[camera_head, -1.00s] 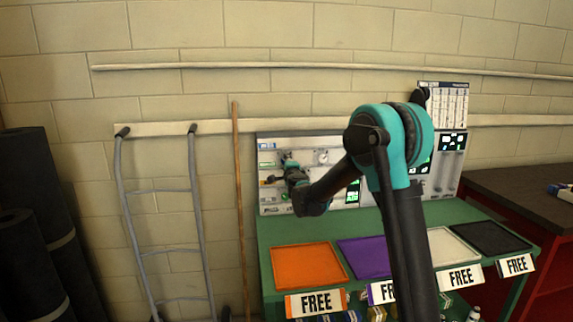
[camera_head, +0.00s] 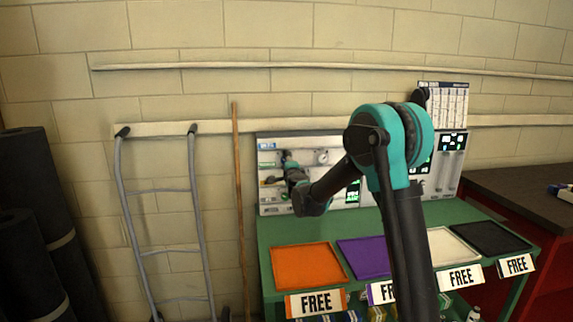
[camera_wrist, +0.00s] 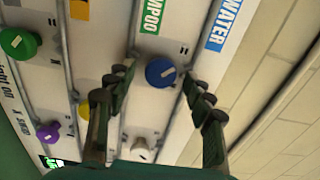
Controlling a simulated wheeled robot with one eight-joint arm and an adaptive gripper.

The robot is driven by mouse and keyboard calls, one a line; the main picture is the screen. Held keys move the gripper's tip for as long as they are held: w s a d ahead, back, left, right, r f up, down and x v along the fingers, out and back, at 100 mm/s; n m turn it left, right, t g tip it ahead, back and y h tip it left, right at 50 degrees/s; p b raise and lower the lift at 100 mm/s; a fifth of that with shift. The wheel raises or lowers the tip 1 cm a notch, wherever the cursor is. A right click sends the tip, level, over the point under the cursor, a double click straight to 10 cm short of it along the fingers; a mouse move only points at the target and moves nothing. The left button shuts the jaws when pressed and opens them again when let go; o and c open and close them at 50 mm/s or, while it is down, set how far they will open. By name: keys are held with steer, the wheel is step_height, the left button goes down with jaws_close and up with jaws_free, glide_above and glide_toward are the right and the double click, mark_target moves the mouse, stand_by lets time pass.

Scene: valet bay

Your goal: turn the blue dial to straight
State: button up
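The blue dial (camera_wrist: 160,73) is on the white panel in the wrist view. It is a round knob with a short white mark that sits slanted. The dial lies between the fingertips of my gripper (camera_wrist: 157,75), which is open, with a finger on each side. I cannot tell whether either finger touches it. In the head view my gripper (camera_head: 284,168) is small and dark in front of the panel (camera_head: 322,158), and I cannot make out the blue dial there.
Green (camera_wrist: 18,43), yellow (camera_wrist: 84,110), purple (camera_wrist: 47,131) and white (camera_wrist: 142,148) dials share the panel, with pipes between them. A green bench (camera_head: 380,220) with coloured trays stands below. A grey ladder-like frame (camera_head: 163,250) and a wooden pole (camera_head: 239,190) stand at the left.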

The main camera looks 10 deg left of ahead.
steer(key=shift+s, duration=0.1)
steer(key=v, duration=1.2)
steer(key=s+d+f+n+g+h, duration=0.1)
steer(key=s+d+f+n+g, duration=0.3)
steer(key=s+d+f, duration=0.4)
steer(key=s+d+f+n+g+h, duration=0.2)
steer(key=s+d+f, duration=0.6)
steer(key=s, duration=0.9)
steer(key=s+d+f+n+g+h, duration=0.2)
steer(key=s+d+f+n+g, duration=0.5)
steer(key=s+d, duration=0.6)
steer(key=shift+s+f+n, duration=0.3)
steer(key=shift+f+n, duration=0.45)
steer(key=shift+n, duration=0.05)
